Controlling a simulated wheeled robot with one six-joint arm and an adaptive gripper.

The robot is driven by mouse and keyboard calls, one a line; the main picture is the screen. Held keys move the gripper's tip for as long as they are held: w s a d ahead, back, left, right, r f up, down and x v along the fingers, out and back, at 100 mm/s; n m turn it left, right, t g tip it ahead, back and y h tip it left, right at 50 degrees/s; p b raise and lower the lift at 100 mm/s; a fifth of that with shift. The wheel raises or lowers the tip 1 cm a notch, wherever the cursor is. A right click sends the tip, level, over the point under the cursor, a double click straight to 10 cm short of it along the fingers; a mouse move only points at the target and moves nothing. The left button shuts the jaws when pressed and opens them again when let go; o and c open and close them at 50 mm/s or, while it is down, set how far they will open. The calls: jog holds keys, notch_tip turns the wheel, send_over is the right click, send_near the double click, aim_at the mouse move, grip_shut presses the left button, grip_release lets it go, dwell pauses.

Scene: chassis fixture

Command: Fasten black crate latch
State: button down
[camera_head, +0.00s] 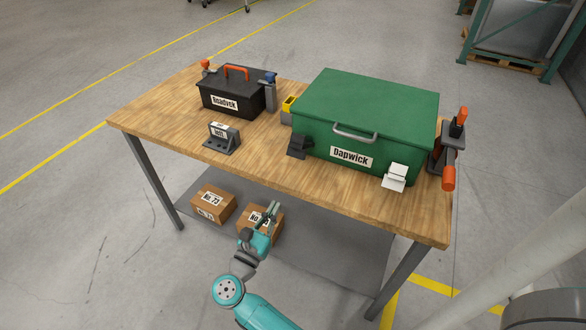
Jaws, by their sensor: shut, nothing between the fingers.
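A large green crate (372,103) labelled "Dapwick" stands on the wooden table, with its lid down and a grey handle on its front. A black latch (299,146) is at the left end of the crate's front and juts outward. I cannot tell whether it is hooked to the lid. A white latch (396,177) is at the right end of the front and also juts out. My gripper (271,214) is shut and empty. It is in front of the table's near edge, below and left of the black latch in the picture, well apart from it.
A black toolbox (232,96) labelled "Roadvok" stands at the back left, with clamps beside it. A small grey bracket (222,138) is near the front edge. An orange-handled clamp (449,150) is right of the crate. Cardboard boxes (213,205) lie on the lower shelf.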

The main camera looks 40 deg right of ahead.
aim_at(300, 135)
jog(key=x, duration=0.9)
jog(key=shift+d, duration=0.25)
jog(key=d+r, duration=0.1)
jog(key=w+d+r, duration=0.1)
jog(key=shift+r, duration=0.25)
jog(key=shift+d+r, duration=0.3)
jog(key=shift+r, duration=0.15)
jog(key=shift+r, duration=0.1)
jog(key=shift+w+r+g+y, duration=0.1)
jog(key=shift+r+g+y, duration=0.2)
jog(key=shift+r+y, duration=0.6)
jog(key=r+y, duration=0.1)
jog(key=d+r+g+y, duration=0.1)
jog(key=r, duration=0.1)
jog(key=r+y, duration=0.1)
jog(key=shift+w+d+r+y, duration=0.3)
jog(key=shift+d, duration=0.1)
jog(key=shift+w+d+r, duration=0.1)
jog(key=shift+d+r, duration=0.25)
jog(key=shift+r, duration=0.15)
jog(key=shift+w+d+r, duration=0.15)
jog(key=shift+d+r, duration=0.2)
jog(key=shift+r, duration=0.15)
jog(key=shift+w+d+r, duration=0.2)
jog(key=shift+d+r, duration=0.3)
jog(key=shift+d, duration=0.05)
jog(key=shift+w+d+r, duration=0.2)
jog(key=shift+d+r, duration=0.25)
jog(key=shift+d, duration=0.15)
